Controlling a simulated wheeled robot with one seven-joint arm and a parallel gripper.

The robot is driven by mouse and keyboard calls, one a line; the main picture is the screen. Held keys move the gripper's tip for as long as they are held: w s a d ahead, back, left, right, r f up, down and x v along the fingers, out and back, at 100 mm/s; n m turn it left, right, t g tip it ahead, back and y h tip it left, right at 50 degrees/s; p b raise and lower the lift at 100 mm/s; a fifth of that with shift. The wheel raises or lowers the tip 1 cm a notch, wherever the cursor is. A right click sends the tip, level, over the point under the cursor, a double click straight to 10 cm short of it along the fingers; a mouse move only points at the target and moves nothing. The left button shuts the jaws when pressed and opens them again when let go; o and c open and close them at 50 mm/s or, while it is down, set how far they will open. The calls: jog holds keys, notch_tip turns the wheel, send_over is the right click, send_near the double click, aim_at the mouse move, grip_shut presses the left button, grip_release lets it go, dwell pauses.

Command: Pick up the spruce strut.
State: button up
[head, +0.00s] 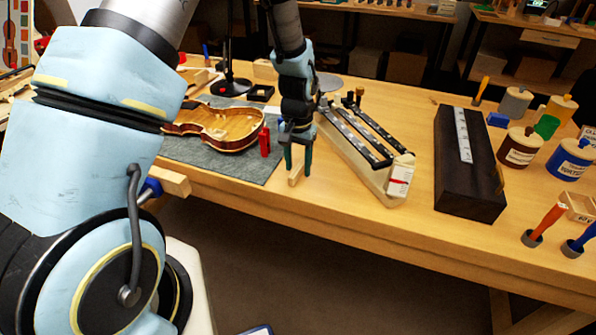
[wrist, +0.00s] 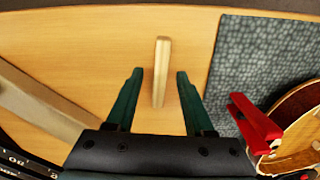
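The spruce strut (wrist: 161,72) is a short, pale wooden bar lying on the bench top. In the wrist view it sits between and partly beyond the fingertips of my gripper (wrist: 160,76). The fingers are dark green and spread wide, with clear gaps on both sides of the strut. In the head view my gripper (head: 298,172) points down over the bench near its front edge, and the strut (head: 296,173) shows between the fingers. I cannot tell how high the fingertips are above the bench.
A grey mat (head: 258,172) with an open violin body (head: 222,126) and red clamp (head: 264,142) lies left of my gripper. A long pale piece with black strips (head: 378,178) is close on the right. A dark block (head: 455,185) and jars stand farther right.

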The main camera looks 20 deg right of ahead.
grip_shut()
jog(key=shift+r, duration=0.1)
dwell(0.5)
